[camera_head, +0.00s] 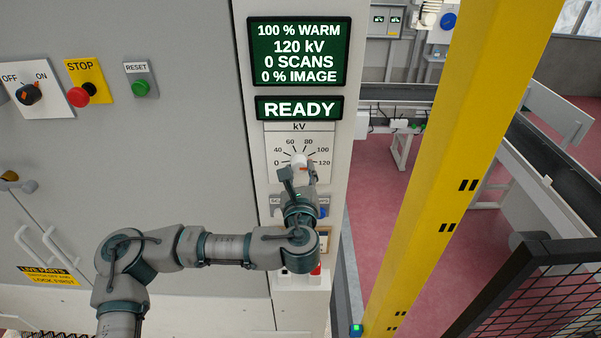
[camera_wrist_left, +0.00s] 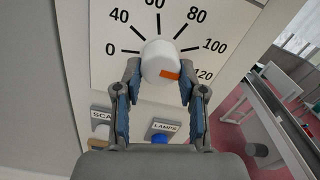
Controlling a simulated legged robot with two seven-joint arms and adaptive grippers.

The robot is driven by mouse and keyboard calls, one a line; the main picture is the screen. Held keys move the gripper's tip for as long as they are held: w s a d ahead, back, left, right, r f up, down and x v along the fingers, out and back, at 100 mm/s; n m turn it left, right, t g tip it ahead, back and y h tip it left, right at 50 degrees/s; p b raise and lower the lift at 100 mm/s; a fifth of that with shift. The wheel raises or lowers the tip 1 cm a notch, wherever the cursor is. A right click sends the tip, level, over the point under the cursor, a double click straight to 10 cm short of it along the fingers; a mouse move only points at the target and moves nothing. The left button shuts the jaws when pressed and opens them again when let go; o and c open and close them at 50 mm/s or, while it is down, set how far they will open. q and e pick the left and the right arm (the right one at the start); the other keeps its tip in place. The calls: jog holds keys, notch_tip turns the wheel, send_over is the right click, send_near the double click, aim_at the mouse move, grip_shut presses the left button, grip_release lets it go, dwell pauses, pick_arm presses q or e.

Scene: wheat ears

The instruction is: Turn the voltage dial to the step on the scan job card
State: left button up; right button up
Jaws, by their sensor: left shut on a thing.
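The voltage dial is a white knob (camera_wrist_left: 160,62) with an orange mark, on a white kV scale plate (camera_head: 282,146) marked 0 to 120. In the left wrist view the orange mark sits at the knob's lower right, towards 120. My left gripper (camera_wrist_left: 160,75) is shut on the knob, one finger on each side; it also shows in the head view (camera_head: 300,178). The display (camera_head: 298,50) above reads 100 % WARM, 120 kV, 0 SCANS, 0 % IMAGE. A second display (camera_head: 299,108) reads READY. I cannot make out a scan job card. My right gripper is not in view.
Below the dial are a SCAN control (camera_wrist_left: 102,125) and a blue LAMPS knob (camera_wrist_left: 160,138). On the grey cabinet are an OFF/ON switch (camera_head: 29,93), a red STOP button (camera_head: 82,93) and a green RESET button (camera_head: 140,88). A yellow post (camera_head: 455,120) stands at right.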

pick_arm(q)
jog(key=shift+f+n+b, duration=0.1)
jog(key=shift+n+b, duration=1.05)
jog(key=shift+n, duration=0.15)
jog(key=shift+d+n+b, duration=0.1)
jog(key=shift+n+b, duration=0.8)
jog(key=shift+n, duration=0.7)
jog(key=shift+r, duration=0.2)
jog(key=o, duration=1.1)
jog(key=shift+o, duration=0.2)
